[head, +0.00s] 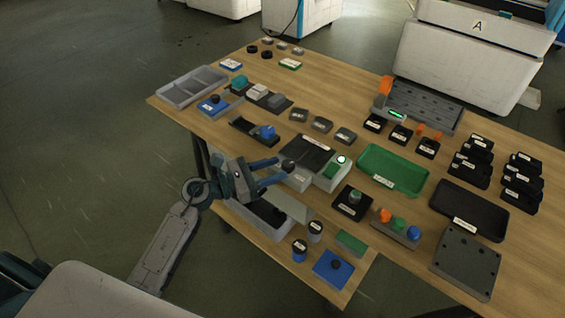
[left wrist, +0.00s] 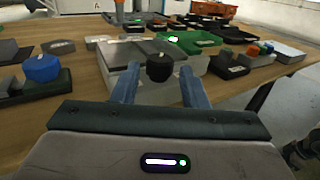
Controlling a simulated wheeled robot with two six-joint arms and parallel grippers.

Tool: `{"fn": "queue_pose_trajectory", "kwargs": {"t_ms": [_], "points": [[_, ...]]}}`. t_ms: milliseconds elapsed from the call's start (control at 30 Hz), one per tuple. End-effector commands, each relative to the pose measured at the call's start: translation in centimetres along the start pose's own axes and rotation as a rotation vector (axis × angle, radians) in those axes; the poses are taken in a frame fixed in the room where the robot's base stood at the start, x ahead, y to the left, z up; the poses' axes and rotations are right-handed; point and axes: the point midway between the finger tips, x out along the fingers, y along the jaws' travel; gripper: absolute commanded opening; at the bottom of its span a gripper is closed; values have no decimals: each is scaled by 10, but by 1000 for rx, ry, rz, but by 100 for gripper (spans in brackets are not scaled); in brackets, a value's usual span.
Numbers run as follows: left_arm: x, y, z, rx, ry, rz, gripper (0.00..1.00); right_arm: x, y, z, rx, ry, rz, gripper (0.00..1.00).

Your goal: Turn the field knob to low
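A dark round knob (head: 288,166) sits on the front of a grey box with a black sloped top (head: 305,153). The knob shows in the middle of the left wrist view (left wrist: 160,67). I take it for the field knob, but cannot read its setting. My left gripper (head: 284,168) is open, its two blue-grey fingers pointing at the box. In the left wrist view the fingers (left wrist: 160,88) stand on either side of the knob, with a visible gap on each side. My right gripper is not in view.
A lit button and green pad (head: 333,170) are on the box's right side. A blue knob on a black base (head: 266,132) stands farther back left. An open grey bin (head: 262,212) lies in front. A green tray (head: 395,165) is to the right. Several small parts crowd the wooden table.

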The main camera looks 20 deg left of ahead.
Motion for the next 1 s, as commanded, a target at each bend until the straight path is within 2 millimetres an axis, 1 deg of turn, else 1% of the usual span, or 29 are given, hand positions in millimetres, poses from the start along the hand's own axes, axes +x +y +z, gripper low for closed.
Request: {"fn": "queue_pose_trajectory", "kwargs": {"t_ms": [33,100,233,400,600,767,1000], "points": [[8,0,2,-2,-3,1,40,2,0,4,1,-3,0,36],[16,0,2,-2,-3,1,40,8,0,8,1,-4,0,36],[26,0,1,-2,-1,1,40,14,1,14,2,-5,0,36],[30,0,0,0,0,1,40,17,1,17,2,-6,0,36],[30,0,0,0,0,0,40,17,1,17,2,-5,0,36],[30,0,0,0,0,0,8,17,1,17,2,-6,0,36],[30,-1,0,-2,0,11,8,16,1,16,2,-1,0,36]]}}
